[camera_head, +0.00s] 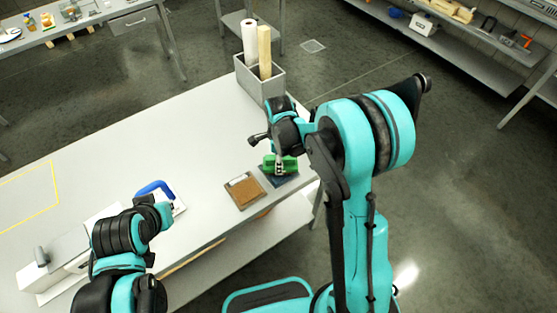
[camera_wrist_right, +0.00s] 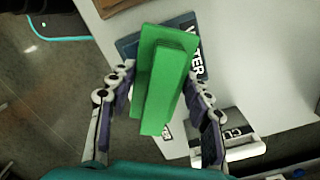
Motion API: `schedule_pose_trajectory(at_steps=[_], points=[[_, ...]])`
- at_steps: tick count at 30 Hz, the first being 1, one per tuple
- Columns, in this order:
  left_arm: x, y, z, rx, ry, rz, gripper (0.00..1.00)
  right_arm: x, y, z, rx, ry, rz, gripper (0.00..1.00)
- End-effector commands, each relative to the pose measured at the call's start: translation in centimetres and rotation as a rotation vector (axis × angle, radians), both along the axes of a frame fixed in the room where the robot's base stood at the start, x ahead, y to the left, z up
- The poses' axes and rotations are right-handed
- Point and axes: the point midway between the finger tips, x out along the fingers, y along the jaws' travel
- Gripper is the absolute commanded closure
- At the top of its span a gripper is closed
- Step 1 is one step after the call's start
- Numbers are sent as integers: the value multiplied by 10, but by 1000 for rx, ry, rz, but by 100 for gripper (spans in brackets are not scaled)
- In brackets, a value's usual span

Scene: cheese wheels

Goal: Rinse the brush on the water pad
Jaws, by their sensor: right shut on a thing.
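The brush is a green block with a raised green bar, seen in the right wrist view (camera_wrist_right: 165,75) and in the head view (camera_head: 288,163). My right gripper (camera_head: 279,163) is shut on it, with one finger on each side in the wrist view. The water pad (camera_head: 292,180) is a dark blue mat near the table's front right edge. Its white lettering shows beside the brush in the wrist view (camera_wrist_right: 203,73). The brush overlaps the pad in both views; I cannot tell whether they touch. My left arm reaches in at lower left, its fingers hidden.
A brown pad (camera_head: 246,191) lies just left of the water pad. A grey bin (camera_head: 262,83) with a white roll and a wooden piece stands at the table's back corner. A blue handle (camera_head: 155,187) sits near my left arm. The table's middle is clear.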

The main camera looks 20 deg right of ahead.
Motion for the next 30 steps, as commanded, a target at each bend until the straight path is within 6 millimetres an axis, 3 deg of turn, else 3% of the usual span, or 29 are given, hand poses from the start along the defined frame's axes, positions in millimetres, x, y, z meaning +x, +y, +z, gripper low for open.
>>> schedule_pose_trajectory(at_steps=[30], points=[[0,0,-8,0,0,0,100,0,0,-9,0,0,0,82]])
